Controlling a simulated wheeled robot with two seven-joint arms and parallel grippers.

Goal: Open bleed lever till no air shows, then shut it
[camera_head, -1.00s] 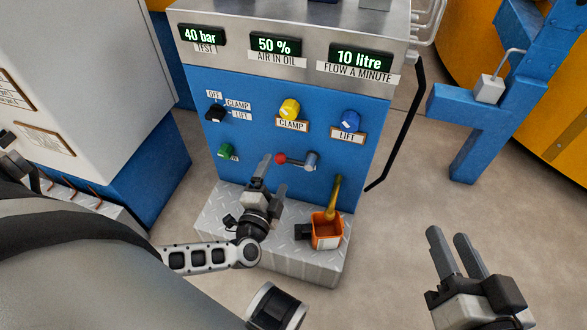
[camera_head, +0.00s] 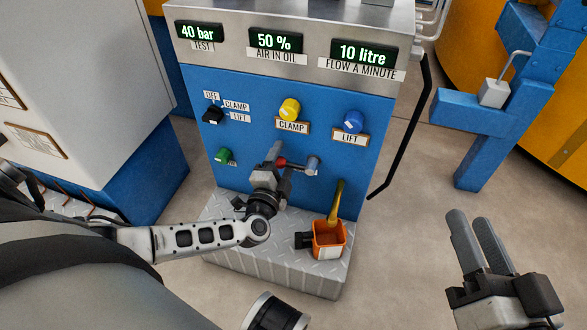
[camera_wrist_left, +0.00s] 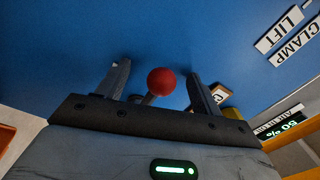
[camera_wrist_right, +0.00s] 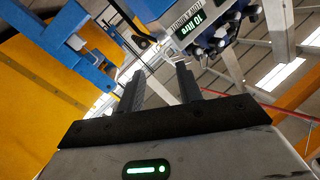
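The bleed lever, a grey valve (camera_head: 312,166) with a red knob (camera_head: 282,163), sticks out of the blue panel. Its red knob (camera_wrist_left: 161,81) lies between the open fingers of my left gripper (camera_wrist_left: 160,85) in the left wrist view. I cannot tell whether a finger touches it. My left gripper (camera_head: 279,163) is at the knob in the head view and partly covers it. Amber oil (camera_head: 336,200) runs down into an orange cup (camera_head: 328,240). The display (camera_head: 275,41) reads 50 % air in oil. My right gripper (camera_head: 481,241) is open and empty, away from the panel.
Other displays read 40 bar test (camera_head: 199,31) and 10 litre flow a minute (camera_head: 363,54). A black selector (camera_head: 213,115), yellow clamp knob (camera_head: 290,109), blue lift knob (camera_head: 352,122) and green button (camera_head: 223,155) are on the panel. Open floor lies at right.

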